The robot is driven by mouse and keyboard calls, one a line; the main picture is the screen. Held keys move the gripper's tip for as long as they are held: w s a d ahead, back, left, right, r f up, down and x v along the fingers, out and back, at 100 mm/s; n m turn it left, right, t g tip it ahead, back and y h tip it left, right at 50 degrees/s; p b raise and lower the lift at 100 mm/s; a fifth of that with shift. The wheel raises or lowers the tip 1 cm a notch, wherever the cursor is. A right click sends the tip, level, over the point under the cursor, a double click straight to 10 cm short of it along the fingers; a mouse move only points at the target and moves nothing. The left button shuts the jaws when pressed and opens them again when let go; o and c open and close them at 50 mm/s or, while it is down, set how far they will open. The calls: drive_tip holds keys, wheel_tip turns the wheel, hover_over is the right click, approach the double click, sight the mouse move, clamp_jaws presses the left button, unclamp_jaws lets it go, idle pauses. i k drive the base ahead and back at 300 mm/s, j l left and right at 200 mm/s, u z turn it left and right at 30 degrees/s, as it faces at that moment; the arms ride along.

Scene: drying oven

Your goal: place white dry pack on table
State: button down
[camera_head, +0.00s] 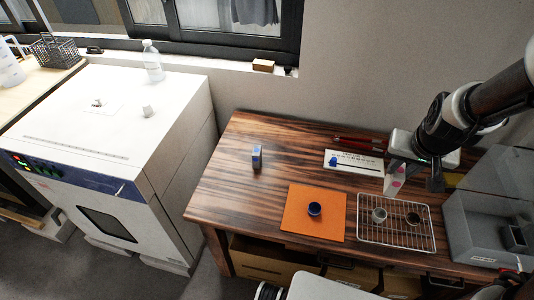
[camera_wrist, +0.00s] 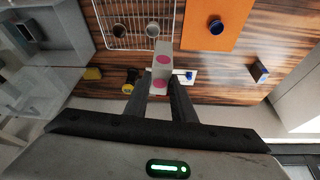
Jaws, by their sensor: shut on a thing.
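The white dry pack, a small white box with pink dots, is held in my gripper (camera_head: 396,170) above the back right of the table. The pack (camera_head: 393,187) shows just below the gripper in the head view. In the wrist view the pack (camera_wrist: 162,62) sticks out between the two fingers of my gripper (camera_wrist: 159,80), which are shut on it. The dark striped wooden table (camera_head: 228,187) is below, and the pack appears raised above it. The pack's upper part is hidden by the gripper in the head view.
The table's left part is mostly clear.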

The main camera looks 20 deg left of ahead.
sight(255, 188)
drive_tip(key=k+j, duration=0.1)
drive_tip(key=j, duration=0.45)
drive_tip(key=j+z, duration=0.1)
drive_tip(key=j, duration=0.45)
drive_tip(key=k+j, duration=0.15)
drive_tip(key=j, duration=0.4)
